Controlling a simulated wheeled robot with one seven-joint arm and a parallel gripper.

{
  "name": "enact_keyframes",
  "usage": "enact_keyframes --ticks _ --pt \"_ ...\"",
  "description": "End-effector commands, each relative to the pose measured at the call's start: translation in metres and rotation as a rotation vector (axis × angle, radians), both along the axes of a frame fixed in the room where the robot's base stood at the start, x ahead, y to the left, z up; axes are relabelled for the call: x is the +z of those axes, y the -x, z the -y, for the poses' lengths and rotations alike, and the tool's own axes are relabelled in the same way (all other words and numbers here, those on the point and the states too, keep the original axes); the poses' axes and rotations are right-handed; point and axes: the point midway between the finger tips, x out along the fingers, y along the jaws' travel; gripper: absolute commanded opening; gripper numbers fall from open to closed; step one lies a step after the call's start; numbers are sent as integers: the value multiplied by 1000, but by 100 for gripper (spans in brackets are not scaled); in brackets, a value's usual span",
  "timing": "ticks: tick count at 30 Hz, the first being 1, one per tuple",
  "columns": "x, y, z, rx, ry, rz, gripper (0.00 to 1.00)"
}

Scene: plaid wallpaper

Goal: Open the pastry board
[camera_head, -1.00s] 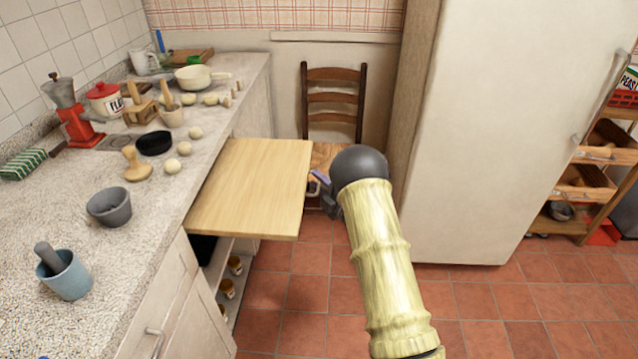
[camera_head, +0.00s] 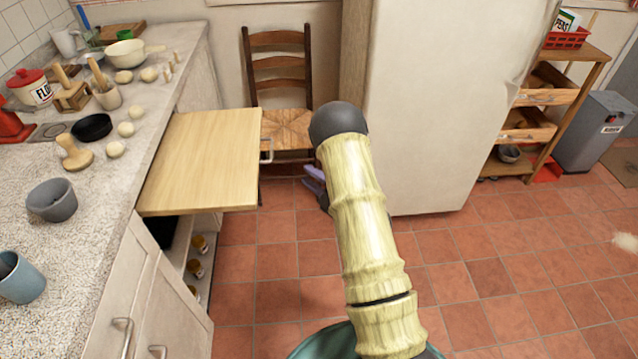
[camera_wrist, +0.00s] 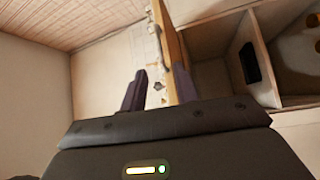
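The pastry board (camera_head: 205,160) is a pale wooden slab that sticks far out from under the counter edge, over the floor. Its metal handle (camera_head: 266,150) is on its outer right edge. My gripper (camera_head: 314,186) is to the right of the handle and apart from it, partly hidden behind my arm. In the wrist view my gripper (camera_wrist: 158,86) has its two dark fingers spread with nothing seen held between them. The board's wooden edge (camera_wrist: 173,45) shows just beyond the fingers there.
A chair (camera_head: 282,85) stands behind the board. A tall pale fridge (camera_head: 435,110) is to the right. Open shelves with jars (camera_head: 197,243) are below the board. The counter (camera_head: 100,195) holds dough balls and bowls. Tiled floor at right is mostly clear.

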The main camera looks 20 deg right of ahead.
Motion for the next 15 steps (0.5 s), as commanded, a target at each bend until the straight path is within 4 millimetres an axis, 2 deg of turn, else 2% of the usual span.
enact_keyframes --ticks 6,15 --pt "-3 17 12 -1 -3 2 30" --pt "-2 20 12 0 -1 3 30"
